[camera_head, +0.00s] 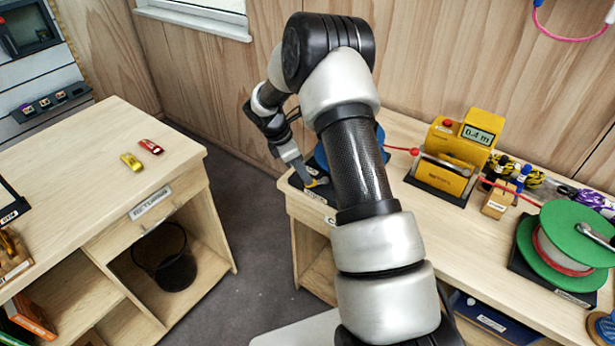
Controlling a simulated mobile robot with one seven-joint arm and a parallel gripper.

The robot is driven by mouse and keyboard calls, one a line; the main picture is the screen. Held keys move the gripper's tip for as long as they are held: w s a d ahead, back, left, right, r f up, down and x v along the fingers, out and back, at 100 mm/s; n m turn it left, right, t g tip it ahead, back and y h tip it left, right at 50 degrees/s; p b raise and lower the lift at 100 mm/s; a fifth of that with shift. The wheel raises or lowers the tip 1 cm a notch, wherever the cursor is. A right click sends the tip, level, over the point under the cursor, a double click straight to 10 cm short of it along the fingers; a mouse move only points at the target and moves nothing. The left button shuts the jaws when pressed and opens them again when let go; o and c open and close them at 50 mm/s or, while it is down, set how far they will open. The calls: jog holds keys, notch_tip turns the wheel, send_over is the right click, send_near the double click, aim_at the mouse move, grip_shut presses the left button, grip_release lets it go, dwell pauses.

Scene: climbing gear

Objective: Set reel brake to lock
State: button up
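A blue reel (381,140) stands on the right bench, mostly hidden behind my arm. At its left is a black base (322,196) with a small yellow part (313,183), which may be the brake lever; its setting cannot be read. My gripper (309,180) points down at the bench's left end, right at this yellow part. Whether the fingers touch it or are apart is too small to tell. A green reel (560,222) with a crank sits on a black base at the far right; no brake lever is clear on it.
A yellow length counter (452,150) reading 0.4 m stands mid-bench, with a red line running through it. A wooden block (498,200) and coiled ropes are to its right. The left table (90,190) holds yellow and red small items. Dark floor lies between the tables.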

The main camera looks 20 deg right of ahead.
jog(key=shift+x, duration=1.85)
grip_shut()
jog(key=shift+w+f+b, duration=0.15)
jog(key=shift+w+b, duration=0.05)
jog(key=shift+b, duration=0.1)
jog(key=shift+w+m+g+b, duration=0.35)
jog(key=shift+m+b, duration=0.1)
jog(key=shift+m, duration=0.45)
jog(key=shift+r, duration=0.2)
grip_release()
